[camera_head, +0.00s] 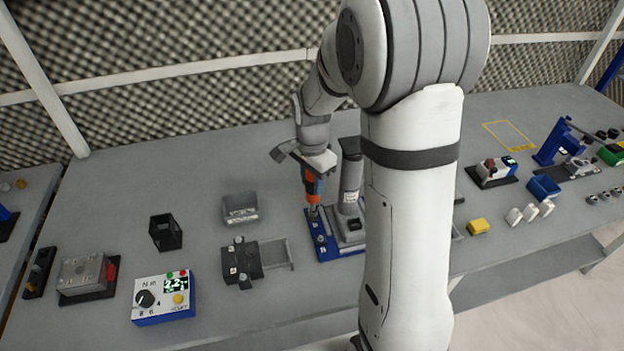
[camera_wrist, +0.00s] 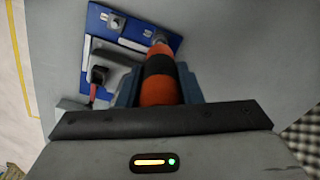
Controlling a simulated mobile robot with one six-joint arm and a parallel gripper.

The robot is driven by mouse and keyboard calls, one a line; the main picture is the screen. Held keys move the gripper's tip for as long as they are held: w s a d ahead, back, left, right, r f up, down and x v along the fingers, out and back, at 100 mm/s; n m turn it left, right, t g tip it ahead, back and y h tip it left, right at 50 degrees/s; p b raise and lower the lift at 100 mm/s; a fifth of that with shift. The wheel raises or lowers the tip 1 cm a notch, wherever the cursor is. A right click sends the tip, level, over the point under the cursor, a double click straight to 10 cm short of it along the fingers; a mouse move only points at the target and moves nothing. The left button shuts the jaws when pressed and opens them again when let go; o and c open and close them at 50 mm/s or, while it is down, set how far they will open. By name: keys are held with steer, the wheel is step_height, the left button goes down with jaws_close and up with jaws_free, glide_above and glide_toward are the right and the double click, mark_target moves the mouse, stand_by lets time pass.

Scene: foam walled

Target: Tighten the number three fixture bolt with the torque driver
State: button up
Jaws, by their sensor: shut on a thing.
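My gripper (camera_head: 313,165) is shut on the torque driver (camera_head: 312,185), which has an orange and black body. The driver points down at the blue fixture plate (camera_head: 325,249), over its far left part. In the wrist view the driver (camera_wrist: 159,85) sits between the jaws, with its tip end near the edge of the blue plate (camera_wrist: 97,22). A bolt-like fitting (camera_wrist: 115,22) shows on the plate there. I cannot tell whether the tip touches a bolt, and I cannot read the bolt numbers. My arm hides the plate's right side in the head view.
A torque display box (camera_head: 163,298) stands at the front left. A grey bin (camera_head: 240,208), a black open holder (camera_head: 165,232) and a dark block device (camera_head: 242,262) stand left of the fixture. A yellow block (camera_head: 478,227) lies to the right. A foam wall stands behind.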

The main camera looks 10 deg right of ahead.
steer(key=shift+r, duration=0.1)
stand_by(0.7)
steer(key=shift+r+p, duration=1.7)
steer(key=shift+r, duration=0.75)
steer(key=shift+f, duration=0.1)
